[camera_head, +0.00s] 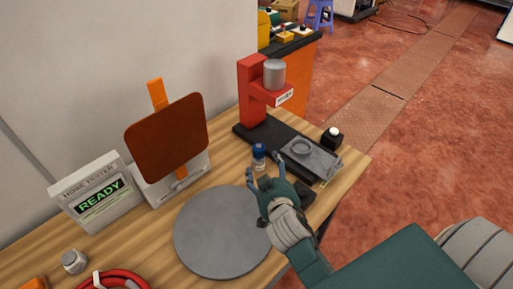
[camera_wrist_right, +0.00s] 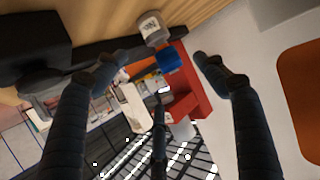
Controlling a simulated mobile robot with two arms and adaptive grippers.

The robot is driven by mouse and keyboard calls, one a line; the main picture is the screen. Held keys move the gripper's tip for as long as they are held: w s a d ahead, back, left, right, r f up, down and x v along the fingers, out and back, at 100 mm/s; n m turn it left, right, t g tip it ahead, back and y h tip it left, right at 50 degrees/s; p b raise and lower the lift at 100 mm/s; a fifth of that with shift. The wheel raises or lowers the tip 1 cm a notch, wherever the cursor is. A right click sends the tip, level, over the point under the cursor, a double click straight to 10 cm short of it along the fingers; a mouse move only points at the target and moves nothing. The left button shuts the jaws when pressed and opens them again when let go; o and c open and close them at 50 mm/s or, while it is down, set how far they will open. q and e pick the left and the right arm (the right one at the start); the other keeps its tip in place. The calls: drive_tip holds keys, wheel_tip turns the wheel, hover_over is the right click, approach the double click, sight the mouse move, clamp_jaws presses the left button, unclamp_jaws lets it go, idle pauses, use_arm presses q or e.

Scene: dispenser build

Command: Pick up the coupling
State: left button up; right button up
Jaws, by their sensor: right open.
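A small upright piece with a blue top and a pale body (camera_head: 259,157), which looks like the coupling, stands on the wooden table in front of the black press base. My right gripper (camera_head: 264,168) is open just on the near side of it, fingers pointing toward it. No contact is visible. My left gripper is not in view.
A red press (camera_head: 252,90) on a black base stands behind, with a grey fixture plate (camera_head: 320,166) at right. A grey disc (camera_head: 215,235) lies at the near side. The READY hose tester (camera_head: 85,178), a grey jar-like piece (camera_head: 74,262) and a red hose (camera_head: 122,278) are left.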

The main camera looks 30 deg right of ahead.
sight(262, 156)
drive_tip(key=x, duration=0.5)
drive_tip(key=shift+r+p, duration=0.2)
drive_tip(key=shift+p, duration=0.2)
drive_tip(key=shift+w+f, duration=0.15)
drive_tip(key=shift+w, duration=0.1)
drive_tip(key=p+x, duration=0.1)
drive_tip(key=x, duration=0.3)
drive_tip(key=shift+d, duration=0.1)
drive_tip(key=shift+w+d+f, duration=0.1)
drive_tip(key=shift+w+f, duration=0.1)
drive_tip(key=shift+w, duration=0.1)
drive_tip(key=shift+w+f, duration=0.1)
drive_tip(key=shift+w, duration=0.05)
drive_tip(key=c, duration=1.6)
drive_tip(key=shift+c, duration=0.7)
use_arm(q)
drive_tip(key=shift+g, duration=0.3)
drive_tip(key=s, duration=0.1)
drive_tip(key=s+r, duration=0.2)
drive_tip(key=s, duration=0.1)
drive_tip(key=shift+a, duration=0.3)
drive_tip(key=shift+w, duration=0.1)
